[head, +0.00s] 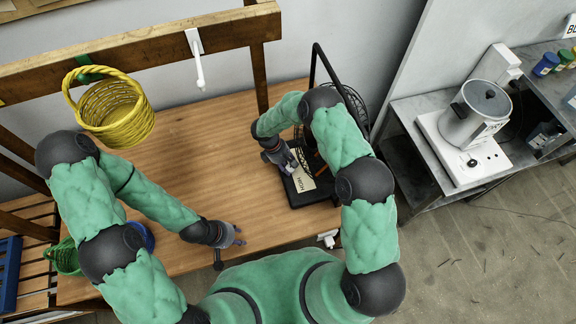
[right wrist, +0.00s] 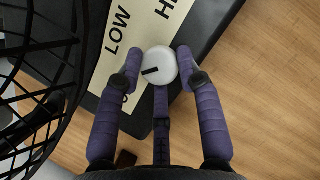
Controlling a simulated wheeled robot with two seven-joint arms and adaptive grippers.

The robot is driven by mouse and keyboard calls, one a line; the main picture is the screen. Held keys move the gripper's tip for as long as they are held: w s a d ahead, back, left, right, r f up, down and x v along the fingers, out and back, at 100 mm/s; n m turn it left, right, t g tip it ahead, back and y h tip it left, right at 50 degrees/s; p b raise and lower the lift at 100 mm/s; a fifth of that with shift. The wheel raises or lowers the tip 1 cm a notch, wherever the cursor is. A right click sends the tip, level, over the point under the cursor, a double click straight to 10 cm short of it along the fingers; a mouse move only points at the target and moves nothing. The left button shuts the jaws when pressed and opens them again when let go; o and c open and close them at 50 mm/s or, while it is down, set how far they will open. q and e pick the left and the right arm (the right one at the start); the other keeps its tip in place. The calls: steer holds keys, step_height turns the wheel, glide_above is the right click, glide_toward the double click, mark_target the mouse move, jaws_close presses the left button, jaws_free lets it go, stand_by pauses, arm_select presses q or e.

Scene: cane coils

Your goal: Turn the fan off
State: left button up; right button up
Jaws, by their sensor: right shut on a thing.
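The black fan stands at the right of the wooden table, its wire cage (head: 356,112) behind my right arm. Its base carries a cream plate (head: 301,184), which reads LOW and part of HIGH in the right wrist view (right wrist: 121,42); a third label is mostly hidden by a finger. My right gripper (right wrist: 160,67) has its fingers closed on both sides of the white round knob (right wrist: 160,61). The knob's black mark lies on its left side, below LOW. In the head view my right gripper (head: 287,164) is over the base. My left gripper (head: 240,236) is empty, fingers apart, near the table's front edge.
A yellow basket (head: 112,112) hangs at the upper left, and a white hook (head: 196,60) is on the wooden beam. A green basket (head: 66,257) is at the lower left. The table's middle (head: 205,150) is clear.

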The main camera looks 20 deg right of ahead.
arm_select(q)
steer(key=shift+f+b, duration=0.6)
steer(key=shift+f, duration=0.25)
arm_select(e)
steer(key=shift+f+n+t, duration=0.1)
steer(key=shift+n+t, duration=0.2)
steer(key=shift+n, duration=0.5)
arm_select(q)
steer(key=shift+f, duration=0.2)
arm_select(e)
steer(key=shift+s+n+h, duration=0.1)
steer(key=shift+n+h, duration=0.2)
steer(key=shift+n, duration=0.1)
steer(key=o, duration=1.1)
steer(key=shift+o, duration=0.2)
steer(key=v, duration=1.2)
steer(key=shift+s, duration=0.1)
